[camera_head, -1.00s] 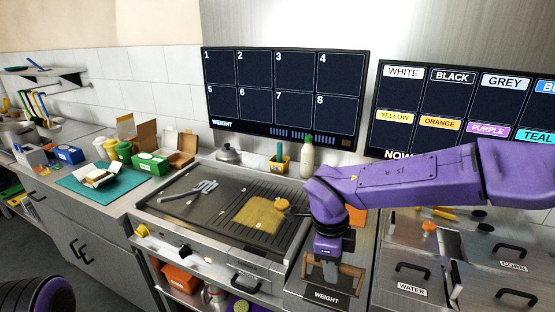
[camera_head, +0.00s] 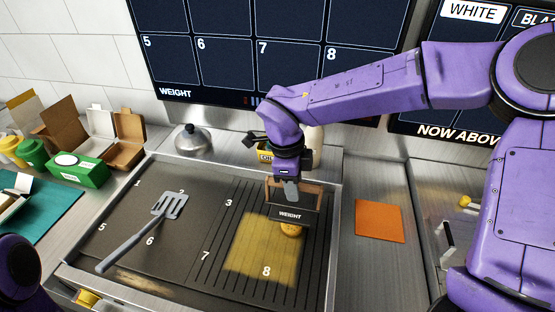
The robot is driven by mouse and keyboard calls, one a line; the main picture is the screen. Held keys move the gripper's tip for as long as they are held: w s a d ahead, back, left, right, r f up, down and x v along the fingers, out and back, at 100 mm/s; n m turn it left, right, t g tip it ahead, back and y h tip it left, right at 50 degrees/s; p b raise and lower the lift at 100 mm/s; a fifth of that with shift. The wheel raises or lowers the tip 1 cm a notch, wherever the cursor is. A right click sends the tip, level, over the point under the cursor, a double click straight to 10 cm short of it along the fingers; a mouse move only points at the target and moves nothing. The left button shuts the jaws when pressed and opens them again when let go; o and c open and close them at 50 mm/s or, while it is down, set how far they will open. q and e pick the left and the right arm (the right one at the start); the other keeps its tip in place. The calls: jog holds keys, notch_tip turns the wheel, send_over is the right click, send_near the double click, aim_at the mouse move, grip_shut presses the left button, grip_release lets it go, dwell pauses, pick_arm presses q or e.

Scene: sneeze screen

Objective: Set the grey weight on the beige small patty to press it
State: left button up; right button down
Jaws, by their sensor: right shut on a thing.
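The weight (camera_head: 291,215), a dark block with a brown handle frame and a white WEIGHT label, hangs upright over the back right of the griddle (camera_head: 205,245). My right gripper (camera_head: 290,190) is shut on its handle from above. The small patty (camera_head: 291,231), round and orange-beige, lies on the ribbed part of the griddle just below the weight in the picture. The weight hides its back edge, and I cannot tell whether they touch. My left gripper is out of view; only a part of that arm shows at the lower left.
A yellow patch (camera_head: 258,255) marks the griddle by number 8. A grey spatula (camera_head: 150,225) lies on the left half. A domed lid (camera_head: 192,140) and a yellow caddy (camera_head: 265,153) stand behind. An orange square (camera_head: 380,221) lies on the counter at right.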

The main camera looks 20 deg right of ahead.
aim_at(294, 205)
jog(key=shift+w+r, duration=0.1)
jog(key=shift+w, duration=0.35)
jog(key=shift+s, duration=0.3)
jog(key=shift+s+r, duration=0.25)
jog(key=shift+s, duration=0.25)
jog(key=shift+s+r, duration=0.2)
jog(key=shift+s, duration=0.3)
jog(key=shift+s+r, duration=0.15)
jog(key=shift+s, duration=0.15)
jog(key=shift+w+p, duration=0.2)
jog(key=shift+p, duration=0.1)
jog(key=w+f, duration=0.1)
jog(key=w+f+b, duration=0.1)
jog(key=f, duration=0.1)
jog(key=shift+s+f+b, duration=0.3)
jog(key=shift+f+b, duration=0.15)
jog(key=shift+f, duration=0.1)
jog(key=shift+s+f+b, duration=0.3)
jog(key=shift+f+b, duration=0.1)
jog(key=shift+f, duration=0.45)
jog(key=shift+w+f+b, duration=0.3)
jog(key=shift+w+f, duration=0.05)
jog(key=shift+f, duration=0.1)
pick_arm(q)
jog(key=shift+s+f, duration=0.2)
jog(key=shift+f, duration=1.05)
pick_arm(e)
jog(key=shift+s, duration=0.1)
